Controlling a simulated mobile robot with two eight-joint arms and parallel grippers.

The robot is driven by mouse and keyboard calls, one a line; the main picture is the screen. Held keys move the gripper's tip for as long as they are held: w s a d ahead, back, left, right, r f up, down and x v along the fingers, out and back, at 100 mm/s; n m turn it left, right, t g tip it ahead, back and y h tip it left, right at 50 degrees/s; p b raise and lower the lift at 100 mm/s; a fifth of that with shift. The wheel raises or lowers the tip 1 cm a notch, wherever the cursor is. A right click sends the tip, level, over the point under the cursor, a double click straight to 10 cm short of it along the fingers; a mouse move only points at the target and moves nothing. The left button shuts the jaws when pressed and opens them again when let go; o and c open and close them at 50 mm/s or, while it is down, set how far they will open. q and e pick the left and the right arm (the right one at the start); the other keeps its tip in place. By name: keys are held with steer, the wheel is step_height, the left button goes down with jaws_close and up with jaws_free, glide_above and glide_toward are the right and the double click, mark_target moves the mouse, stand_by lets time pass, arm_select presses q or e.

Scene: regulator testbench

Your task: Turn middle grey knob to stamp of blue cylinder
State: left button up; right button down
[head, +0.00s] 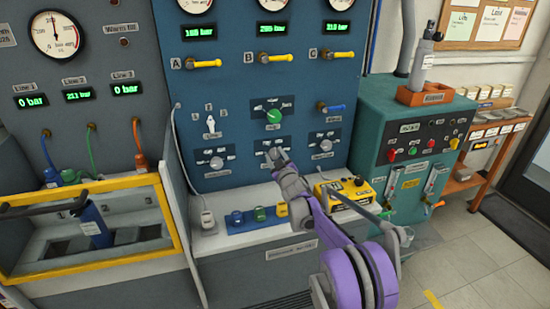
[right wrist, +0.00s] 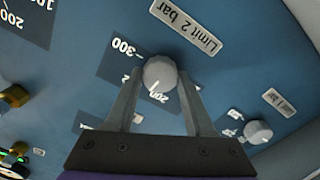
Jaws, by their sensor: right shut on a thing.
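The middle grey knob (right wrist: 159,73) sits between the fingers of my right gripper (right wrist: 160,78), which is shut on it. Its white pointer mark points down in the right wrist view, near the printed 200. The plate "Limit 2 bar" (right wrist: 213,33) is beside its scale. In the head view my right gripper (head: 274,156) reaches the middle of the lower row on the blue panel and hides most of this knob. A blue cylinder (head: 94,224) stands in the yellow-framed bay at left; no stamp on it is readable. My left gripper is not recognisable.
Another grey knob (head: 216,162) is left of my gripper in the head view, and one (right wrist: 258,131) shows in the right wrist view. A green knob (head: 273,116) is above. A yellow box (head: 350,197) stands on the ledge close to my right arm.

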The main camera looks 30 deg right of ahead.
steer(key=shift+m, duration=2.2)
steer(key=shift+d, duration=0.1)
steer(key=shift+c, duration=1.3)
jaws_free()
steer(key=v, duration=1.1)
steer(key=shift+b, duration=0.3)
steer(key=shift+r, duration=0.1)
